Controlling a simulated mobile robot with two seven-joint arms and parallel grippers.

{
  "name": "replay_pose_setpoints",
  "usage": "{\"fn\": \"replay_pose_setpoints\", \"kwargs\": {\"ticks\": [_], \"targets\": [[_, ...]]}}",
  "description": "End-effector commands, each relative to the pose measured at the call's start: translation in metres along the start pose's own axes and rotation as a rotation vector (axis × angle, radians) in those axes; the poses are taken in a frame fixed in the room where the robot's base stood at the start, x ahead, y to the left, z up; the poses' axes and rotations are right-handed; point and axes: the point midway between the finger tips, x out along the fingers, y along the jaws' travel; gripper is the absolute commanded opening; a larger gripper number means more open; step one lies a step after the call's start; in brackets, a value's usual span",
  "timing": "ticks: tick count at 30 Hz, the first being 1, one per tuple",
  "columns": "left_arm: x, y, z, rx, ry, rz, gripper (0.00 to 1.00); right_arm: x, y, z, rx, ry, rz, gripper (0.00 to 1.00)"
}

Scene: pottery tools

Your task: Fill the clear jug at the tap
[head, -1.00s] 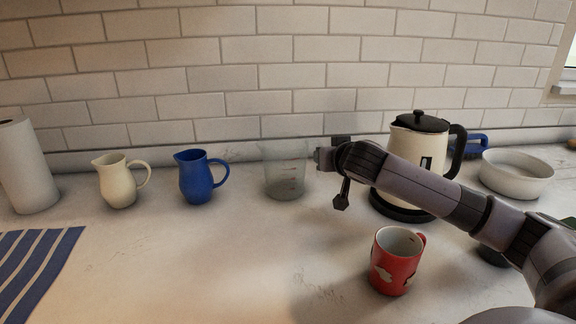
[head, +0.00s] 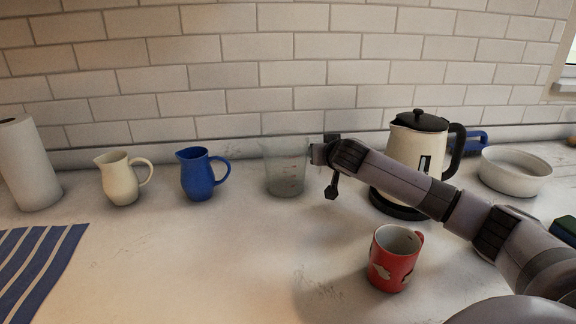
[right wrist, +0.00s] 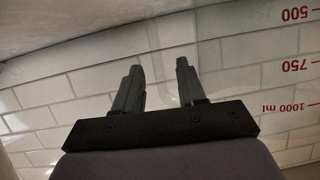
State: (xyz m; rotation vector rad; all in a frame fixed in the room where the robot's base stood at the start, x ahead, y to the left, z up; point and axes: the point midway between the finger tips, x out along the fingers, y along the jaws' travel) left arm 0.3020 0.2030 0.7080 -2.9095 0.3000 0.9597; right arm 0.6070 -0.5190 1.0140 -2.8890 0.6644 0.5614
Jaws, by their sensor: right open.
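The clear jug (head: 284,172) stands upright on the counter near the tiled wall, see-through with faint red marks. In the right wrist view its wall with red volume marks (right wrist: 287,70) fills the right side, seen upside down. My right gripper (head: 318,153) is at the jug's right side, near its upper part. In the right wrist view the fingers (right wrist: 157,80) are apart, with a faint clear edge near them. I cannot tell whether they touch the jug. No tap shows in these views. My left gripper is out of view.
A red mug (head: 392,262) stands in front of my right arm, and a kettle (head: 408,150) behind it. A blue pitcher (head: 197,177) and a cream pitcher (head: 120,182) stand left of the jug. A white bowl (head: 516,174) is at right. The front middle counter is clear.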

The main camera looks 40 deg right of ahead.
Motion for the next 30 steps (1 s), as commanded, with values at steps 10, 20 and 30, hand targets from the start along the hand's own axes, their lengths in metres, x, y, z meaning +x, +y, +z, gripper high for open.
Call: {"fn": "replay_pose_setpoints", "kwargs": {"ticks": [10, 20, 30], "targets": [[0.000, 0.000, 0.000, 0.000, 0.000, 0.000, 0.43, 0.000, 0.000, -0.001, 0.001, 0.001, 0.000, 0.00], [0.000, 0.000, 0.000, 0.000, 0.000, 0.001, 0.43, -0.003, 0.000, -0.007, 0.002, 0.003, 0.000, 0.00], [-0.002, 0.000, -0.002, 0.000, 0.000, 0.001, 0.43, -0.028, -0.003, -0.068, 0.007, 0.009, -0.003, 0.00]]}}
